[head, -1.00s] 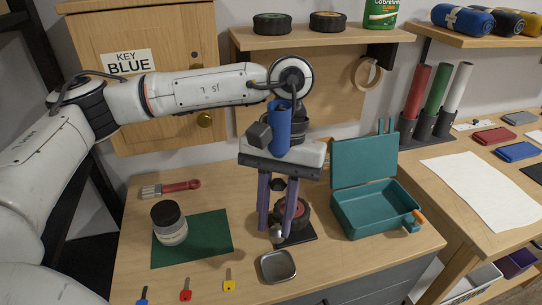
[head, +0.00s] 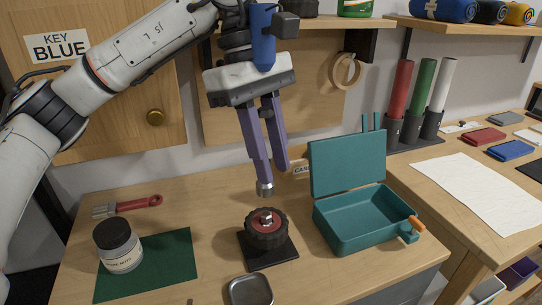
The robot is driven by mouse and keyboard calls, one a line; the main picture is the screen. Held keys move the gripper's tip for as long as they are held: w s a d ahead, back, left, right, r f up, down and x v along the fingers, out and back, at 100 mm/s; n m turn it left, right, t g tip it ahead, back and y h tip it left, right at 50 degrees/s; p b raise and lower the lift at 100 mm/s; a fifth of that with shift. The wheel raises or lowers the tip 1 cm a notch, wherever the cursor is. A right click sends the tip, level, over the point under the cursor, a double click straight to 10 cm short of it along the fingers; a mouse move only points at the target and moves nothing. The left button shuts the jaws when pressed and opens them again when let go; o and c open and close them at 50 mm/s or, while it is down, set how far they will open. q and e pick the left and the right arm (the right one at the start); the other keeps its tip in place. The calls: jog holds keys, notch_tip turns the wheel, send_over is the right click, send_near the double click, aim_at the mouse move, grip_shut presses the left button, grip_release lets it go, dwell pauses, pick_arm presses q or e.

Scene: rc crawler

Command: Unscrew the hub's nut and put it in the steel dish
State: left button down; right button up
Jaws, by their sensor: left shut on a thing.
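My left gripper (head: 268,178) is above the hub, its two purple fingers pointing down. It is shut on a small silver nut (head: 265,188) at the fingertips. The nut is clear of the hub. The hub (head: 267,228) is a black tyre with a red centre, on a dark square base (head: 262,256) on the wooden table. A silver stud (head: 266,219) shows at its centre. The steel dish (head: 251,291) is in front of the hub at the bottom edge, partly cut off; its visible inside looks empty. My right gripper is out of view.
An open teal box (head: 370,238) with an orange latch stands right of the hub. Left are a dark-lidded jar (head: 118,247) on a green mat (head: 178,262) and a red-handled brush (head: 135,205). Bare table lies between mat and hub.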

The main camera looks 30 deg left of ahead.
aim_at(272, 187)
pick_arm(q)
jog(key=shift+f+b, duration=0.9)
jog(key=shift+f, duration=0.4)
jog(key=shift+f+b, duration=0.45)
jog(key=shift+f, duration=0.4)
jog(key=shift+f+b, duration=0.8)
jog(key=shift+f, duration=0.45)
jog(key=shift+w+n+t, duration=0.1)
jog(key=shift+n+t, duration=0.2)
jog(key=shift+n, duration=1)
jog(key=shift+b, duration=0.3)
